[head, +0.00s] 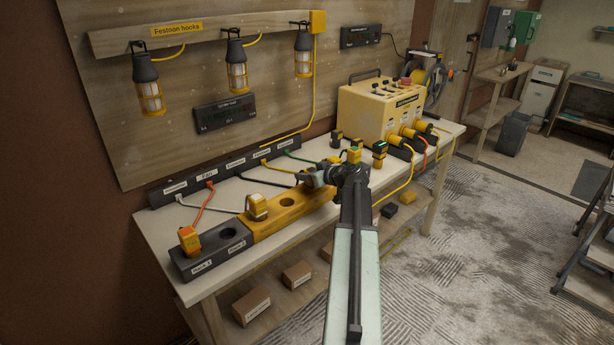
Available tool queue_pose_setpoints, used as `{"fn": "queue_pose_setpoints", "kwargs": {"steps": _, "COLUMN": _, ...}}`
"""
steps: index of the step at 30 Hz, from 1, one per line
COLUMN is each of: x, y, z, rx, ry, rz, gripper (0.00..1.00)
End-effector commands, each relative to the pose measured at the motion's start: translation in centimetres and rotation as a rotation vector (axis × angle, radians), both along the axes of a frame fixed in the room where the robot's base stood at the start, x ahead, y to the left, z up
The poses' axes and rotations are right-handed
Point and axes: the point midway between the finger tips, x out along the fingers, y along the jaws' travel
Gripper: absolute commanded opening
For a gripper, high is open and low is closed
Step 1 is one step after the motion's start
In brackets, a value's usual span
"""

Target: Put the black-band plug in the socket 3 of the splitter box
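The splitter box appears to be the yellow box (381,108) at the table's far right, with switches on top. Yellow round fittings (408,132) line its lower front; their socket numbers are too small to read. A black cable (262,180) runs from the back strip towards my gripper (312,181). I cannot make out a black-band plug; the gripper may hide it. My gripper is over the right part of the yellow rack block (281,207); its fingers are too small and dark to read. A yellow-green plug (354,155) shows just behind my wrist.
An orange plug (189,240) and a white-banded yellow plug (257,206) stand in the racks at left. Dark plugs (379,153) stand between strip and box. Coloured cables cross the table (172,225). Lamps (236,73) hang above.

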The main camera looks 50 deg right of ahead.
Motion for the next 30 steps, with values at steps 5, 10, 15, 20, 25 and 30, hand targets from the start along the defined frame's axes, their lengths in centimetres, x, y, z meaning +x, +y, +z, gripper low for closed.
{"fn": "queue_pose_setpoints", "kwargs": {"steps": 5, "x": 0.0, "y": 0.0, "z": 0.0, "rx": 0.000, "ry": 0.000, "rz": -0.001, "gripper": 0.62}}
{"fn": "queue_pose_setpoints", "kwargs": {"steps": 10, "x": 0.0, "y": -0.1, "z": 0.0, "rx": 0.000, "ry": 0.000, "rz": -0.001, "gripper": 0.62}}
{"fn": "queue_pose_setpoints", "kwargs": {"steps": 15, "x": -1.1, "y": 0.1, "z": 1.0, "rx": 0.000, "ry": 0.000, "rz": -0.002, "gripper": 0.62}}
{"fn": "queue_pose_setpoints", "kwargs": {"steps": 20, "x": -4.7, "y": 0.4, "z": 2.7, "rx": 0.001, "ry": 0.000, "rz": -0.004, "gripper": 0.62}}
{"fn": "queue_pose_setpoints", "kwargs": {"steps": 25, "x": -8.5, "y": 0.6, "z": 4.2, "rx": 0.000, "ry": 0.000, "rz": -0.005, "gripper": 0.62}}
{"fn": "queue_pose_setpoints", "kwargs": {"steps": 30, "x": -10.7, "y": 0.6, "z": 4.9, "rx": 0.001, "ry": 0.000, "rz": -0.004, "gripper": 0.62}}
